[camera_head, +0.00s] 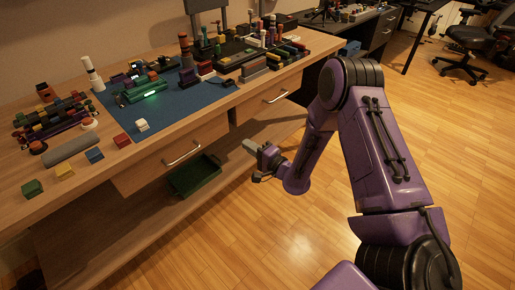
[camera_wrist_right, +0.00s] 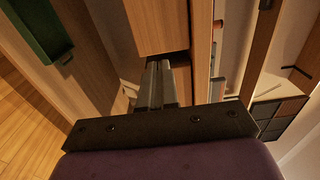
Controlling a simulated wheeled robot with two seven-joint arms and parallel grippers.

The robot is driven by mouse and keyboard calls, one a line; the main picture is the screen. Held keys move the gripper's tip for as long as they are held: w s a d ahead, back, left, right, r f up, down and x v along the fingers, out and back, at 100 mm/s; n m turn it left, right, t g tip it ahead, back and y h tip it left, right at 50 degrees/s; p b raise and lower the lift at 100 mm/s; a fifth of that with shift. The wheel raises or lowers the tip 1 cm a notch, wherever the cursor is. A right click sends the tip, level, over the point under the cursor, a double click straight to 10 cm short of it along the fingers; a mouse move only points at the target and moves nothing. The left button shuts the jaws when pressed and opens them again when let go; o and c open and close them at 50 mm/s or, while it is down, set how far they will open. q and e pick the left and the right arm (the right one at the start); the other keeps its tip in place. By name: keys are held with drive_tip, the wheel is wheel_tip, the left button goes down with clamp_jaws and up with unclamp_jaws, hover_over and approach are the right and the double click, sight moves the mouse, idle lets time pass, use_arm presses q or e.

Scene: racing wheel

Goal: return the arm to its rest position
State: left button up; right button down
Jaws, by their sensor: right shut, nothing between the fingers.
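My right arm, purple with black joints, comes in from the lower right in the head view. My right gripper (camera_head: 250,146) is in front of the desk, just below the drawer fronts and near the open shelf. It is shut and holds nothing. In the right wrist view the two grey fingers of the right gripper (camera_wrist_right: 158,75) lie together, pointing at the wooden drawer front (camera_wrist_right: 160,20). I cannot tell whether they touch the wood. My left gripper is not in view.
The wooden desk (camera_head: 100,180) carries a blue mat (camera_head: 205,97) with a green device (camera_head: 145,90) and several coloured blocks. A green bin (camera_head: 194,176) sits on the lower shelf and also shows in the right wrist view (camera_wrist_right: 35,30). The floor (camera_head: 250,230) is clear.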

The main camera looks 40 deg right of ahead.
drive_tip(key=s+a+f+n+g+h+p, duration=0.15)
drive_tip(key=s+f+n+g+h, duration=0.5)
drive_tip(key=s+f, duration=0.85)
drive_tip(key=s+a+n+g+p, duration=0.2)
drive_tip(key=s+g, duration=0.6)
drive_tip(key=s, duration=1.1)
drive_tip(key=shift+s+a+f+n+p, duration=0.15)
drive_tip(key=shift+s+f+n+p, duration=0.25)
drive_tip(key=shift+p, duration=0.35)
drive_tip(key=shift+w+r, duration=0.1)
drive_tip(key=shift+w, duration=0.05)
